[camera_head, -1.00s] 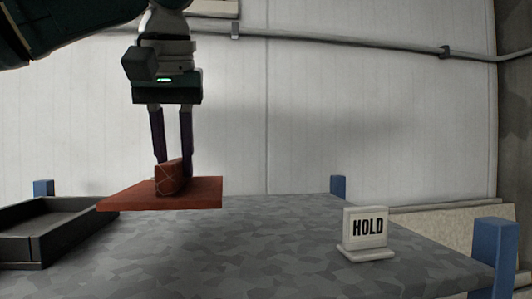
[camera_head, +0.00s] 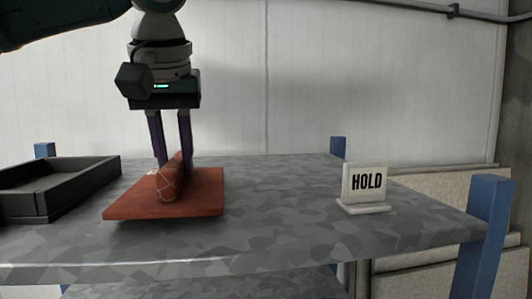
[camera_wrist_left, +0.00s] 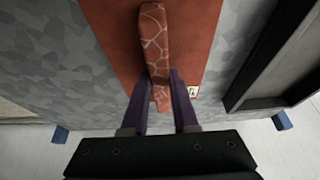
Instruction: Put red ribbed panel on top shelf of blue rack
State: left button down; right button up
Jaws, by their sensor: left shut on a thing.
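The red panel (camera_head: 125,206) is a flat reddish-brown plate with one upright rib (camera_head: 171,178) marked with pale crack-like lines. My left gripper (camera_head: 173,163) points down and is shut on the rib. The panel is level, over the left part of the grey mottled top shelf (camera_head: 280,215) of the rack with blue posts (camera_head: 484,235). I cannot tell whether its underside touches the shelf. In the left wrist view, the panel (camera_wrist_left: 110,30) and rib (camera_wrist_left: 155,45) lie between the purple fingers (camera_wrist_left: 161,100). My right gripper is not in view.
A dark, open tray (camera_head: 70,190) stands on the shelf to the left of the panel. A white HOLD sign (camera_head: 365,187) stands toward the right. The shelf between panel and sign is clear.

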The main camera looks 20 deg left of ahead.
pick_arm(q)
jog(key=shift+f, duration=0.5)
jog(key=c, duration=0.7)
grip_release()
jog(key=shift+o, duration=0.5)
jog(key=shift+f, duration=0.1)
